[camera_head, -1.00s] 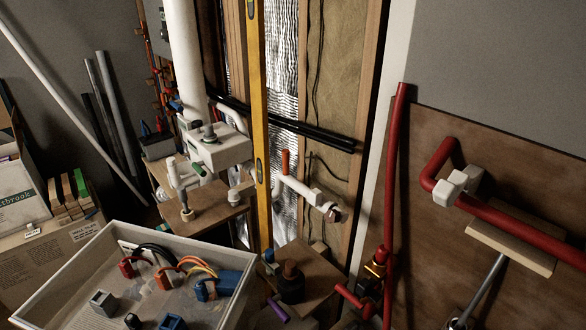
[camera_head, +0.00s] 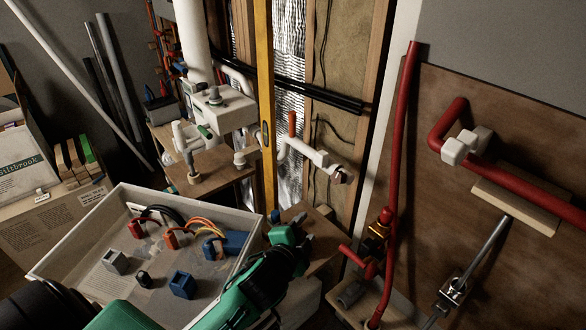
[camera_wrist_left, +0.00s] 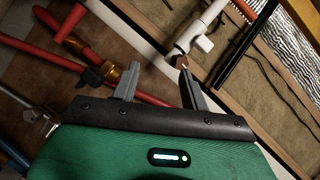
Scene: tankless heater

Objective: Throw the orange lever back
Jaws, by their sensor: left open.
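The orange lever (camera_head: 292,123) stands upright on a white pipe valve (camera_head: 310,152) in front of the wall studs. In the left wrist view the orange lever (camera_wrist_left: 244,10) shows at the top edge, cut off, beside the white pipe fitting (camera_wrist_left: 203,42). My left gripper (camera_head: 306,231) is below the lever in the head view, apart from it. In the left wrist view my left gripper (camera_wrist_left: 159,73) has its two grey fingers spread with nothing between them. My right gripper is not in view.
A white tray (camera_head: 70,240) with wired connectors stands left of my left arm. A yellow level (camera_head: 265,70) stands just left of the lever. A red pipe (camera_head: 402,130) runs upright to the right. A black pipe (camera_head: 310,92) crosses behind the lever.

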